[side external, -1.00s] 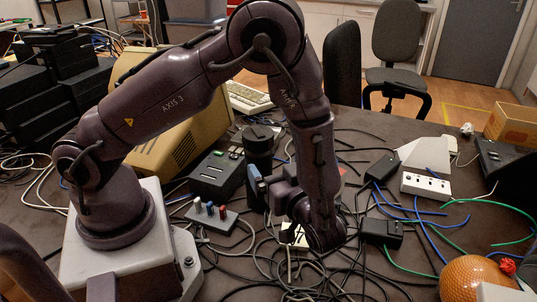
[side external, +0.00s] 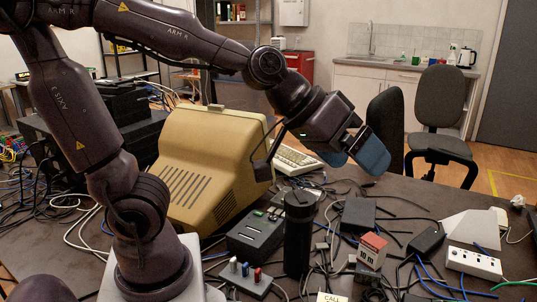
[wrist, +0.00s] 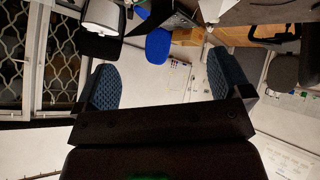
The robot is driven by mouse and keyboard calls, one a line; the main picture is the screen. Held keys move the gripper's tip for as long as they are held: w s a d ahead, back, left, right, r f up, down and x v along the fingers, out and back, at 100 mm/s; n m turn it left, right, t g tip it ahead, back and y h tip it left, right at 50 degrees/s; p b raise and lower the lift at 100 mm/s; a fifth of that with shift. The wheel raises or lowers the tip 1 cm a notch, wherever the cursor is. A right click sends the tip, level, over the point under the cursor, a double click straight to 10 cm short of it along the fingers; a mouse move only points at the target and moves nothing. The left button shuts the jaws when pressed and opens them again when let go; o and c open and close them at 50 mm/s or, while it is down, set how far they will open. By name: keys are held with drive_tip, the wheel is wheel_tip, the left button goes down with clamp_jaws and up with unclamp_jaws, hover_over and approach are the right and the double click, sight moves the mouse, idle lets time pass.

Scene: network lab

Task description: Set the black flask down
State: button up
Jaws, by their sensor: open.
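The black flask (side external: 299,236), a tall dark cylinder with a wider cap, stands upright on the table in the side view, beside a dark box. My gripper (side external: 354,154) is raised above the table, up and to the right of the flask and clear of it. Its blue-padded fingers are apart. In the wrist view the two textured pads (wrist: 163,82) are spread wide with nothing between them, and the flask does not show there.
A beige monitor (side external: 190,185) and keyboard (side external: 297,160) stand behind the flask. A dark switch box (side external: 257,236), a red-and-white block (side external: 372,250), black adapters (side external: 358,215), a white power strip (side external: 473,263) and many loose cables crowd the table.

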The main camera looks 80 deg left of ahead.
drive_tip(key=s+a+m+g+y, duration=0.1)
drive_tip(key=s+a, duration=0.1)
drive_tip(key=s, duration=0.3)
drive_tip(key=s+a+f+m+g+y, duration=0.1)
drive_tip(key=s+a+g+y, duration=0.1)
drive_tip(key=s, duration=0.3)
drive_tip(key=shift+s+a+f, duration=0.15)
drive_tip(key=shift+s+a, duration=0.2)
drive_tip(key=shift+a, duration=0.5)
